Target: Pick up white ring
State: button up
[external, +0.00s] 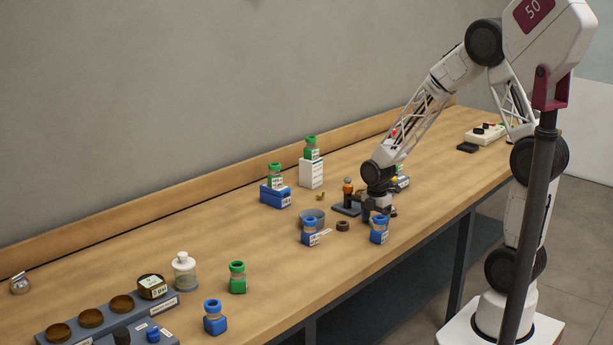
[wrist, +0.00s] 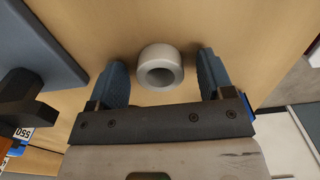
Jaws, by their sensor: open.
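The white ring (wrist: 160,51) lies on the wooden table in the wrist view, with its round hole facing the camera. My gripper (wrist: 162,66) is open, with one blue-grey finger on each side of the ring. There is a visible gap between the ring and each finger, and nothing is held. In the external view my gripper (external: 376,212) is low over the table near its front edge. I cannot make out the white ring there; the gripper seems to hide it.
A blue-capped bottle (external: 379,230) stands close in front of my gripper. A dark stand with an orange-brown part (external: 347,190) is just left of it.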

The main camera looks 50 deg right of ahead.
jog(key=c, duration=1)
jog(key=shift+r, duration=0.2)
jog(key=shift+r, duration=0.5)
jog(key=shift+s+r, duration=0.2)
jog(key=shift+r, duration=0.4)
jog(key=shift+s+r, duration=0.15)
jog(key=shift+r, duration=0.4)
jog(key=s+a+r, duration=0.1)
jog(key=s, duration=1.4)
jog(key=shift+s+r, duration=0.15)
